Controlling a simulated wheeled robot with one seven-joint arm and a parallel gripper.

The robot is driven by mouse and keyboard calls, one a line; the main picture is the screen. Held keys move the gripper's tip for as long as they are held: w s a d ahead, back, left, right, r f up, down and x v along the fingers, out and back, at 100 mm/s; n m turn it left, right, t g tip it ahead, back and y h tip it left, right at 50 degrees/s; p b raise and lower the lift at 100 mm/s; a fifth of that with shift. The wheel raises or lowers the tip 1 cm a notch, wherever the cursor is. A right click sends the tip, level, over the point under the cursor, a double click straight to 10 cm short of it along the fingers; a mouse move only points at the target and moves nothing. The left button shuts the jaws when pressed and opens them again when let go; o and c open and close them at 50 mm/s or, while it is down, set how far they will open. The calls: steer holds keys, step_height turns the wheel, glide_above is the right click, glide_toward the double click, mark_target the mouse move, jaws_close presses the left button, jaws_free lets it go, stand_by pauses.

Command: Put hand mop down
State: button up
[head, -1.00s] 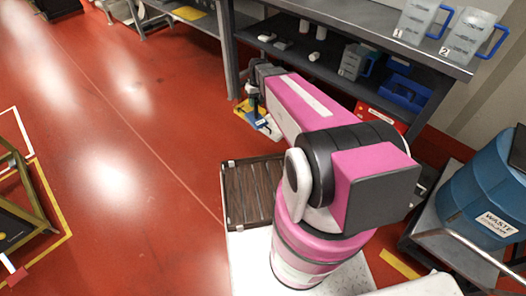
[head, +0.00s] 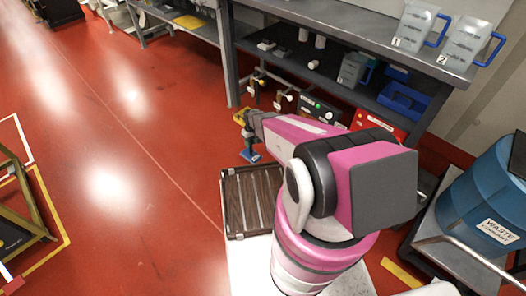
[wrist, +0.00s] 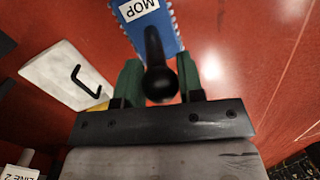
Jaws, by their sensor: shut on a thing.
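The hand mop (wrist: 160,28) has a blue head with a white "MOP" label and a black handle. It also shows small in the head view (head: 251,155), just past my slatted deck. My gripper (wrist: 160,88) is shut on the black handle, between its green fingers. It also shows in the head view (head: 248,130), left of the bench shelves. The mop head is over red floor; I cannot tell whether it touches the floor.
A white panel with a black handle (wrist: 70,75) lies left of the gripper in the wrist view. A steel bench (head: 330,30) holds jugs, with boxes and a blue tote (head: 402,100) below. A blue waste drum (head: 485,195) stands right. Red floor (head: 130,150) at left is open.

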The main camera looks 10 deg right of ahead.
steer(key=w+d+f, duration=0.5)
steer(key=d+f, duration=0.3)
steer(key=f, duration=0.1)
steer(key=shift+w+f, duration=0.2)
steer(key=shift+f, duration=0.3)
steer(key=o, duration=0.9)
step_height(320, 180, up, 12)
steer(key=w+d, duration=0.1)
steer(key=w, duration=0.1)
steer(key=s+r+m, duration=0.1)
steer(key=s+r, duration=0.6)
steer(key=r, duration=0.3)
steer(key=s+r+m+t, duration=0.1)
steer(key=s+r+m, duration=0.1)
steer(key=s+r, duration=0.6)
steer(key=s+a+r+m+h, duration=0.1)
steer(key=s+r+m, duration=0.1)
steer(key=s+r, duration=0.6)
step_height(320, 180, up, 6)
steer(key=shift+r+t, duration=0.1)
steer(key=shift+t, duration=0.3)
